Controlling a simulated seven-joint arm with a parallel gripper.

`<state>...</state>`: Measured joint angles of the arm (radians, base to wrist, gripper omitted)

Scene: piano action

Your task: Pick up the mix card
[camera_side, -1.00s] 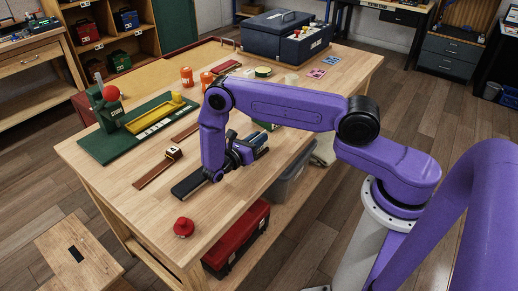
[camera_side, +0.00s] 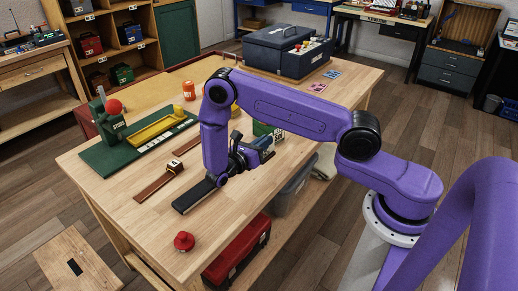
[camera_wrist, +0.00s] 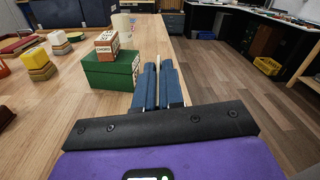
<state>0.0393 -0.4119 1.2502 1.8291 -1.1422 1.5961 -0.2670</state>
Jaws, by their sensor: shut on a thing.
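The mix card (camera_wrist: 158,61) seems to be the thin pale edge between my fingertips in the wrist view; its face and print cannot be seen. My gripper (camera_wrist: 158,78) has its blue-grey fingers close together, shut on that thin thing. In the side view my gripper (camera_side: 264,147) is over the table's near right part, pointing towards the right edge, and the card cannot be made out there.
A green box (camera_wrist: 112,73) with a small brown box (camera_wrist: 107,45) on it stands just left of my fingers. A black strip (camera_side: 192,196) and a red knob (camera_side: 184,241) lie on the table. The table's edge runs close on my right.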

